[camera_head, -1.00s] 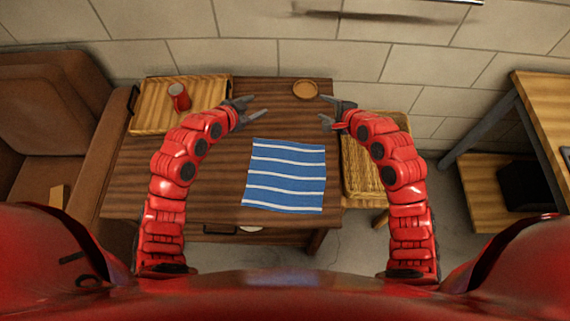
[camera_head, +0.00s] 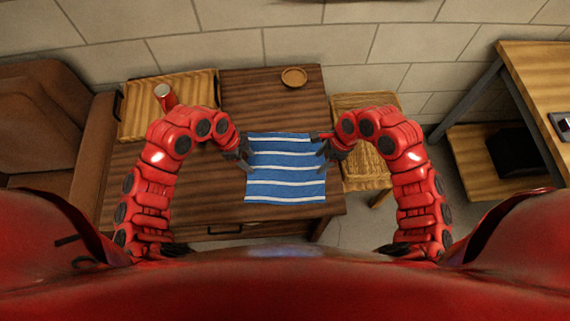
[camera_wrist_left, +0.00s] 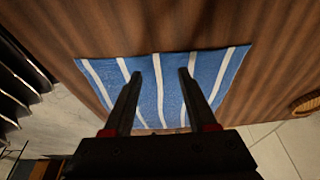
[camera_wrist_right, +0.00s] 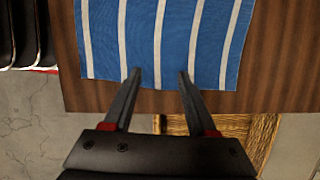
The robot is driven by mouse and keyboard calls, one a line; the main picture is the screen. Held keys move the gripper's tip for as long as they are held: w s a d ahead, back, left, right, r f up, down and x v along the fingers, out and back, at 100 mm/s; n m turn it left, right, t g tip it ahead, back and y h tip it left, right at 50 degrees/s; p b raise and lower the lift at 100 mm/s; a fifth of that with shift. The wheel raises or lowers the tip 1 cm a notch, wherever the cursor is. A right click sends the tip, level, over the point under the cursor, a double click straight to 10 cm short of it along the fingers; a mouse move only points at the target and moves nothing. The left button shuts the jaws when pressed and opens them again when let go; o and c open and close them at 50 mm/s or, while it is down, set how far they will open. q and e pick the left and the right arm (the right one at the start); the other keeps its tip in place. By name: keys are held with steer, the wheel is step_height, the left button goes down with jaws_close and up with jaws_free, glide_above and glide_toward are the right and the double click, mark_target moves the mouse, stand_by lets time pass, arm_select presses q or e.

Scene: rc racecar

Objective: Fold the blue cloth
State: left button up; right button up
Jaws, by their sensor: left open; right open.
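The blue cloth (camera_head: 286,176) with white stripes lies flat and spread out on the wooden table near its front right edge. My left gripper (camera_head: 246,160) is open at the cloth's left edge. In the left wrist view, its open fingers (camera_wrist_left: 160,76) appear over the blue cloth (camera_wrist_left: 208,70), with nothing between them but cloth below. My right gripper (camera_head: 320,148) is open at the cloth's right edge. In the right wrist view, its fingers (camera_wrist_right: 158,76) point at the edge of the cloth (camera_wrist_right: 178,40). I cannot tell whether either gripper touches the cloth.
The table (camera_head: 180,205) has a wooden tray (camera_head: 133,122) with a red can (camera_head: 165,96) at the back left. A small round wooden dish (camera_head: 293,77) sits at the back. A wicker-topped stool (camera_head: 362,178) stands right of the table. A brown armchair (camera_head: 45,130) is at the left.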

arm_select(q)
steer(key=shift+f, duration=0.65)
arm_select(e)
steer(key=shift+w+f, duration=0.1)
steer(key=shift+f, duration=0.55)
arm_select(q)
steer(key=shift+f, duration=0.1)
arm_select(e)
steer(key=shift+f, duration=0.1)
arm_select(q)
steer(key=shift+f+b, duration=0.2)
steer(key=shift+b, duration=0.15)
arm_select(e)
steer(key=shift+f, duration=0.2)
arm_select(q)
steer(key=shift+r, duration=0.15)
steer(key=shift+c, duration=0.4)
arm_select(e)
steer(key=shift+r, duration=0.15)
steer(key=shift+c, duration=0.4)
arm_select(q)
jaws_close()
arm_select(e)
jaws_close()
steer(key=shift+d, duration=0.1)
arm_select(q)
steer(key=shift+r, duration=0.1)
